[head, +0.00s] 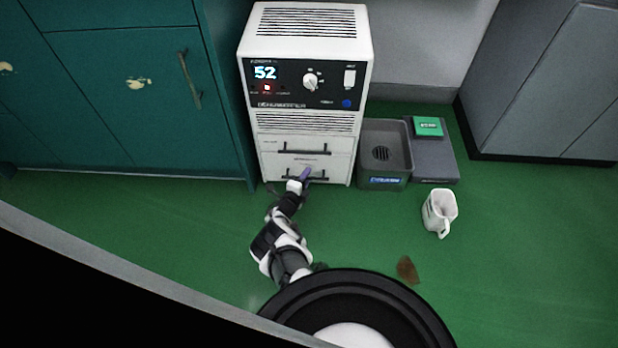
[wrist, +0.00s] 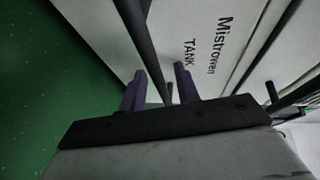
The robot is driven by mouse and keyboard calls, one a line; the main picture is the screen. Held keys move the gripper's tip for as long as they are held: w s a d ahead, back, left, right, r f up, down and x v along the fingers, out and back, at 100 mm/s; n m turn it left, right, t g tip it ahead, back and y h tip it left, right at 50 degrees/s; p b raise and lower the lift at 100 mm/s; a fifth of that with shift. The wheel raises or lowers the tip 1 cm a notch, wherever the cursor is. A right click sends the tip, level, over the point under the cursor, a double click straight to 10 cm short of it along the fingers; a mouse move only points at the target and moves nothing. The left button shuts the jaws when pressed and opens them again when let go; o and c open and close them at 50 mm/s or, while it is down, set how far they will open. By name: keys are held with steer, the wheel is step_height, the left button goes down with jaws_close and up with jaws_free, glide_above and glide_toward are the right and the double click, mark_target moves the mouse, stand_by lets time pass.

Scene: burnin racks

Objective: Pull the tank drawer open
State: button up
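The white dehumidifier (head: 305,52) stands against the wall. Its lowest front panel is the tank drawer (head: 340,168), which looks flush with the body. A dark bar handle (head: 320,179) runs across it. My gripper (head: 304,174) is at this handle, its purple fingers in front of the drawer. In the wrist view the drawer front (wrist: 180,22) carries the word TANK. The dark handle bar (wrist: 136,18) passes between the two fingers of my gripper (wrist: 160,82). The fingers stand apart with some gap beside the bar. Whether either finger touches it is hard to tell.
A second handle (head: 306,151) is on the panel above. A grey bin (head: 383,182) stands right of the dehumidifier, beside a grey slab with a green box (head: 427,126). A white jug (head: 439,211) and a brown patch (head: 407,269) are on the green floor. Teal cabinets (head: 130,100) stand left.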

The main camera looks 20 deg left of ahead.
jaws_close()
steer(key=shift+s, duration=0.1)
stand_by(0.3)
